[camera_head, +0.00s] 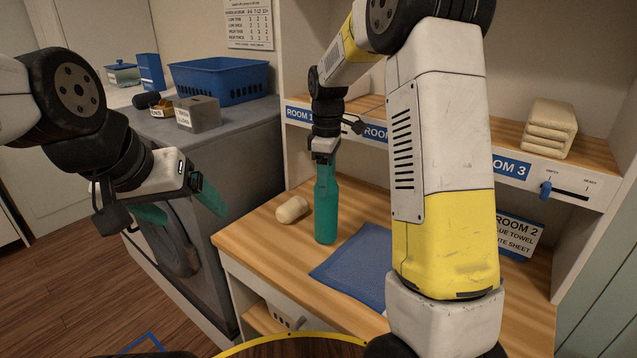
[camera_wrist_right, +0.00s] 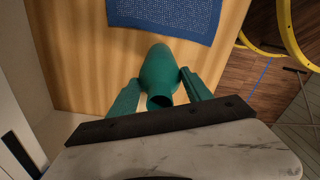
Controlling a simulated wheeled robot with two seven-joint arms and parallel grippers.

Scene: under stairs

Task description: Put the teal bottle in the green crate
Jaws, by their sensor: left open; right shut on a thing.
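The teal bottle (camera_head: 326,208) is upright at the wooden counter, left of the blue cloth; I cannot tell whether its base touches the wood. My right gripper (camera_head: 324,163) comes down from above and is shut on the bottle's upper part. In the right wrist view the bottle (camera_wrist_right: 159,70) lies between the two teal fingers of the right gripper (camera_wrist_right: 161,92). My left gripper (camera_head: 181,206) is open and empty, in front of the grey machine at the left. No green crate shows in either view.
A cream roll (camera_head: 292,209) lies just left of the bottle. A blue cloth (camera_head: 352,270) lies flat to the right; it also shows in the wrist view (camera_wrist_right: 165,14). A blue basket (camera_head: 222,82) and grey box (camera_head: 198,114) stand on the machine. Folded towels (camera_head: 550,128) sit on the shelf.

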